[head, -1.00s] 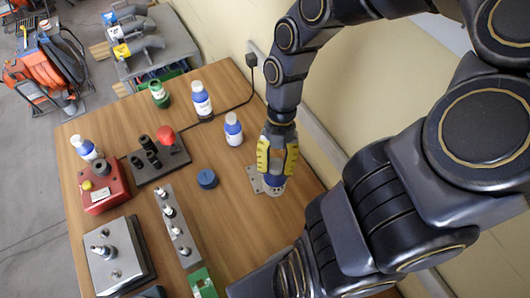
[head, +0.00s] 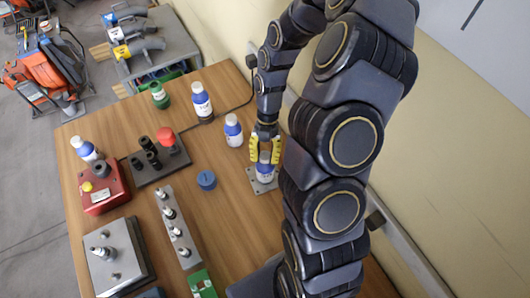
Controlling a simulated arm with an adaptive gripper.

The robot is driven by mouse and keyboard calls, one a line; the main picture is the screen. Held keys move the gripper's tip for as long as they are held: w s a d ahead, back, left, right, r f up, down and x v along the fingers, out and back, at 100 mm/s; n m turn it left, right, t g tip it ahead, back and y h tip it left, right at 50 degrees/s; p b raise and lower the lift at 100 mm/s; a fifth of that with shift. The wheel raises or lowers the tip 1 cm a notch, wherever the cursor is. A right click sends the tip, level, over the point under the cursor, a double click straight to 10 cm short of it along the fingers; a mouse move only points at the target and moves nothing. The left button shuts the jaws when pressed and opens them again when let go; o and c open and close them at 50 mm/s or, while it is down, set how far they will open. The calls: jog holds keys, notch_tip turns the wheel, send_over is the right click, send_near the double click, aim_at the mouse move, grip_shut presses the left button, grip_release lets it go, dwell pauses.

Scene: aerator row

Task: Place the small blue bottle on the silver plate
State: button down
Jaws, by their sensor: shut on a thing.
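My gripper (head: 265,160), with yellow finger pads, points down at the right side of the wooden table. It is shut on a small blue bottle (head: 265,173) with a white lower part, which looks upright. The bottle's upper part is hidden between the fingers. A small silver plate (head: 254,185) with holes lies on the table under the bottle, and its rim shows around the bottle's base. I cannot tell whether the bottle touches the plate or is slightly above it.
Another blue-and-white bottle (head: 233,130) stands close left of my gripper, with a taller one (head: 201,101) behind. A blue cap (head: 206,180) lies left of the plate. A metal strip with fittings (head: 173,225) and a red box (head: 103,190) are farther left. The wall is close on the right.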

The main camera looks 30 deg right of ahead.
jog(key=shift+f, duration=0.15)
jog(key=c, duration=1)
grip_release()
jog(key=shift+o, duration=0.2)
